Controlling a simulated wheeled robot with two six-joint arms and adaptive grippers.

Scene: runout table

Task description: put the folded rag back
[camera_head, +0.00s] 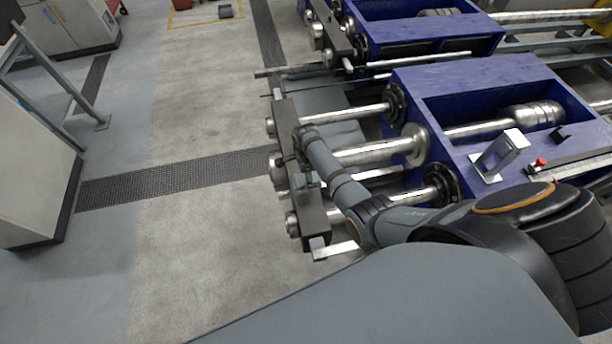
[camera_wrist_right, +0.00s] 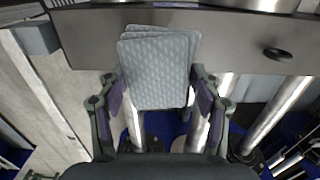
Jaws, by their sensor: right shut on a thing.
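The folded rag (camera_wrist_right: 158,62) is pale grey with a fine pattern and shows as a few stacked layers in the right wrist view. My right gripper (camera_wrist_right: 155,88) has a finger on each side of the rag and is shut on it. Beyond the rag is the dark flat crossbar (camera_wrist_right: 235,38); I cannot tell whether the rag touches it. In the head view my right arm reaches left to the crossbar (camera_head: 316,207), with the right gripper (camera_head: 303,178) small and partly hidden there. I cannot make out the rag in that view. My left gripper is not in view.
Steel rods (camera_head: 375,153) run from the crossbar to the blue machine frame (camera_head: 480,78). A metal bracket (camera_head: 500,155) and a red button (camera_head: 541,162) sit on the frame. Open floor (camera_head: 200,240) and a dark grating (camera_head: 175,178) lie to the left.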

